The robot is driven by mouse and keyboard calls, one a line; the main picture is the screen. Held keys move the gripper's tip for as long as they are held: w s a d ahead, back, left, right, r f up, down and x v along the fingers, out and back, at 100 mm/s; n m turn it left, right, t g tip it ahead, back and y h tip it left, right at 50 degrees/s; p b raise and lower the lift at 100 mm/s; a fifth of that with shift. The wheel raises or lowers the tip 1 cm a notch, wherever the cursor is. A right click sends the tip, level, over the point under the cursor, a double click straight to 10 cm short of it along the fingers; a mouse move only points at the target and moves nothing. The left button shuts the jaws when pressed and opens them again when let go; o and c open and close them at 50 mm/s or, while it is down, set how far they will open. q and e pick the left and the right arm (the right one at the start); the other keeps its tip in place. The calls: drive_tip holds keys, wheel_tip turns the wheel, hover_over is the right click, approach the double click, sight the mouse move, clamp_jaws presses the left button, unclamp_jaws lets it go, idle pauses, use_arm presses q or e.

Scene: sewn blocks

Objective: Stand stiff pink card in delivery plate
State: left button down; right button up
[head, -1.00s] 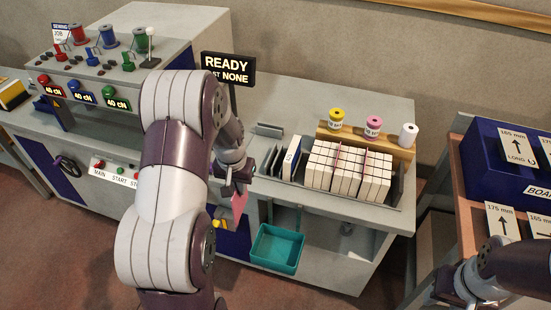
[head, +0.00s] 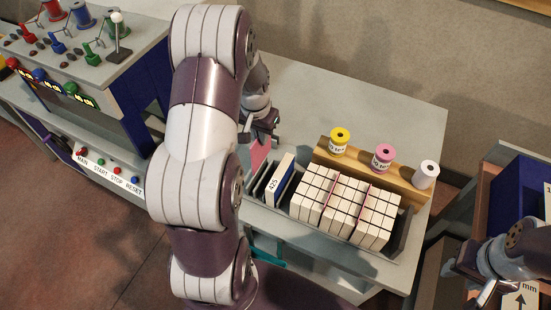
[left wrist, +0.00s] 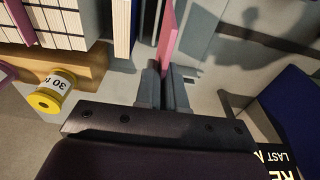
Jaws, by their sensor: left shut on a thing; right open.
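The pink card (head: 260,154) is upright in my left gripper (head: 264,130), which is shut on it above the counter. In the left wrist view the card (left wrist: 169,32) runs out from between the two fingertips (left wrist: 164,88). The grey tray with upright dividers (head: 404,238) looks like the delivery plate. The card is at its left end, beside a white and blue block marked 425 (head: 279,180). My arm hides part of that end, and I cannot tell whether the card touches the tray. My right gripper (head: 488,294) is open and empty at the lower right, partly cut off.
Rows of white blocks (head: 345,208) fill the tray's right part. Yellow (head: 340,141), pink (head: 383,158) and white (head: 426,175) spools stand on a wooden ledge behind. A machine with buttons (head: 115,172) is at left. The counter behind the spools is clear.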

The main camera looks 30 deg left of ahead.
use_arm(q)
drive_tip(key=p, duration=0.2)
hover_over(260, 164)
drive_tip(key=f, duration=0.5)
drive_tip(key=shift+s+a+f, duration=0.25)
drive_tip(key=shift+s+f, duration=0.05)
drive_tip(key=shift+f, duration=0.1)
drive_tip(key=f, duration=0.1)
drive_tip(key=w+f, duration=0.1)
drive_tip(key=f, duration=0.1)
drive_tip(key=shift+w+f, duration=0.1)
drive_tip(key=shift+w, duration=0.15)
drive_tip(key=shift+s, duration=0.4)
drive_tip(key=c, duration=1.5)
unclamp_jaws()
drive_tip(key=shift+o, duration=1.3)
drive_tip(key=shift+w+f, duration=0.1)
drive_tip(key=shift+w, duration=0.15)
use_arm(e)
drive_tip(key=shift+s+r, duration=0.35)
drive_tip(key=shift+r, duration=0.3)
drive_tip(key=shift+s+r, duration=0.35)
drive_tip(key=shift+r, duration=0.25)
